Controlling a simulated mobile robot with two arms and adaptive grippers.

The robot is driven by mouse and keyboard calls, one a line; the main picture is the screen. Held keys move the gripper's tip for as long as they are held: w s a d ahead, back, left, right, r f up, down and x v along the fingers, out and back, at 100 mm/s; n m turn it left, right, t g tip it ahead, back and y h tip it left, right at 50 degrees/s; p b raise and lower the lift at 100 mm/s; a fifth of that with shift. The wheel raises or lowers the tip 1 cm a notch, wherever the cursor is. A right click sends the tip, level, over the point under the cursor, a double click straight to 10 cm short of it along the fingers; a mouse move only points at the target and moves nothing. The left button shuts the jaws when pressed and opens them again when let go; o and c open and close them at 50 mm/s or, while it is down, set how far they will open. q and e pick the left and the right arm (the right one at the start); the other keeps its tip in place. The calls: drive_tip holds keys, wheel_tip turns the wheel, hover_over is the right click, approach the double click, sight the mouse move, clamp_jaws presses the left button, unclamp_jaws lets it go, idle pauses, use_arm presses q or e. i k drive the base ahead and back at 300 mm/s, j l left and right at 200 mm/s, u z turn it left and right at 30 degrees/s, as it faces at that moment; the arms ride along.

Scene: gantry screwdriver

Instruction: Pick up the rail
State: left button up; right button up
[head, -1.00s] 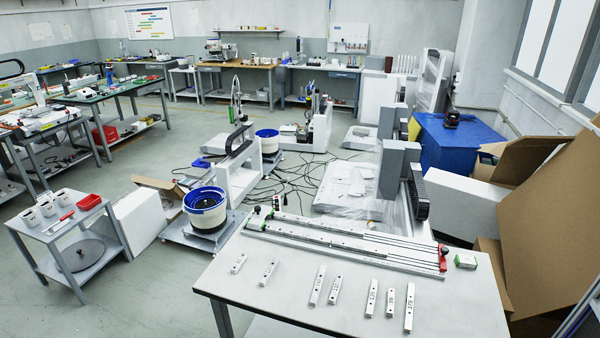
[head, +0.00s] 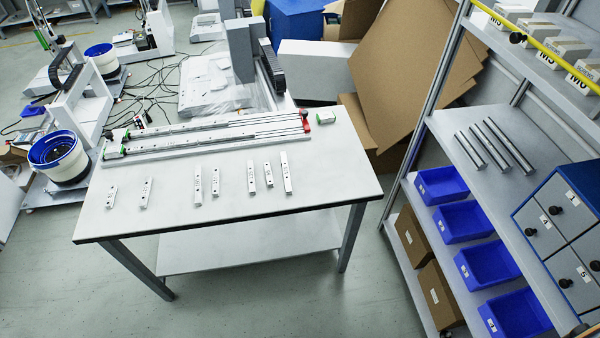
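Several short pale metal rail pieces with dark holes lie apart on the white table (head: 330,185). They include a left one (head: 111,196), a middle one (head: 198,187) and a longer one at the right (head: 286,174). Behind them lies a long rail assembly (head: 210,135) with red and green end parts. I cannot tell which piece is the task's rail. Neither of my grippers is in view.
A grey shelf unit (head: 475,125) at the right holds three metal bars (head: 485,145), blue bins (head: 463,221) and a drawer cabinet (head: 560,220). Cardboard (head: 415,60) leans behind the table. Bare floor (head: 270,300) lies in front.

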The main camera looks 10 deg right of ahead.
sight(268, 170)
drive_tip(key=i+j, duration=0.35)
drive_tip(key=j, duration=0.3)
drive_tip(key=i+j+z, duration=0.1)
drive_tip(key=j+z, duration=0.25)
drive_tip(key=i+j+z, duration=0.1)
drive_tip(key=z, duration=0.3)
drive_tip(key=j+z, duration=0.35)
drive_tip(key=i, duration=0.05)
